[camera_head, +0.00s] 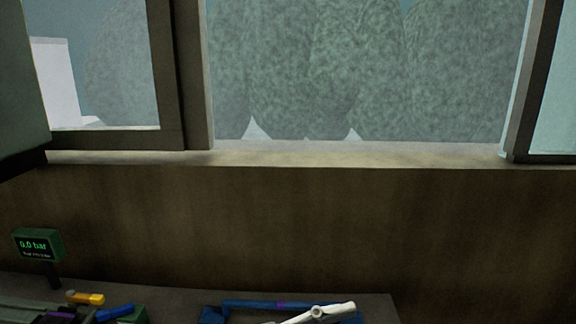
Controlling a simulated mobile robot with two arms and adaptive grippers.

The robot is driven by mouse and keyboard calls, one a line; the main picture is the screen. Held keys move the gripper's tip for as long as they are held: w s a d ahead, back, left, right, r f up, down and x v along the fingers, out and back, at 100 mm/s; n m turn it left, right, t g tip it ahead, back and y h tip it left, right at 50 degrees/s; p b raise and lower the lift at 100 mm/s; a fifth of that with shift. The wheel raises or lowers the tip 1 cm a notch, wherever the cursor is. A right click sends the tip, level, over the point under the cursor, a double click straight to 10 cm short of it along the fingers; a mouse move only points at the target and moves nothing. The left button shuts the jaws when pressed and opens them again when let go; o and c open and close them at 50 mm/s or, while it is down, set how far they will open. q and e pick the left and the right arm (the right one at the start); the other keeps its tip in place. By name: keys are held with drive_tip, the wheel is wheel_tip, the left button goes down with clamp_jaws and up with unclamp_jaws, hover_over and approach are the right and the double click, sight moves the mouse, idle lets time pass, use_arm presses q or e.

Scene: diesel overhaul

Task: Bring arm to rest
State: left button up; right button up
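Neither of my grippers can be made out in the head view, and no arm of mine is clearly in sight. A pale, jointed, tool-like piece (337,310) shows at the bottom edge, over a blue frame or tray (258,304) with a purple mark. The lower part of both is cut off by the picture's edge, so I cannot tell what the pale piece is.
A bench top (180,298) runs along the bottom. A small display (38,245) reading 0.0 bar stands at left. Yellow (86,298) and blue (115,313) pieces lie near it. A brown wall (300,220) and window sill (350,155) stand behind.

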use_arm(q)
drive_tip(key=w+a+r+n+t+y, duration=0.2)
drive_tip(key=w+a+n+t+y, duration=0.65)
drive_tip(key=a+n+t, duration=0.6)
drive_tip(key=a+f+n+g+y, duration=0.1)
drive_tip(key=a+f+n+y, duration=0.5)
drive_tip(key=f, duration=0.4)
drive_tip(key=a+f+n+g+y, duration=0.1)
drive_tip(key=a+f+n+y, duration=0.2)
drive_tip(key=a+f+y, duration=0.45)
drive_tip(key=s+f+m+g+h, duration=0.1)
drive_tip(key=s+f+m+g, duration=0.2)
drive_tip(key=s+f+g, duration=1.3)
drive_tip(key=s+f+t, duration=0.2)
drive_tip(key=s+f, duration=0.2)
drive_tip(key=f, duration=1.1)
drive_tip(key=s+f+t, duration=0.2)
drive_tip(key=s+f, duration=0.1)
drive_tip(key=f, duration=1.3)
drive_tip(key=s+a+f+g, duration=0.1)
drive_tip(key=s+a+f, duration=0.1)
drive_tip(key=s+f, duration=1.2)
drive_tip(key=shift+s+a+g, duration=0.3)
drive_tip(key=shift+s+g, duration=0.05)
drive_tip(key=shift+s, duration=0.65)
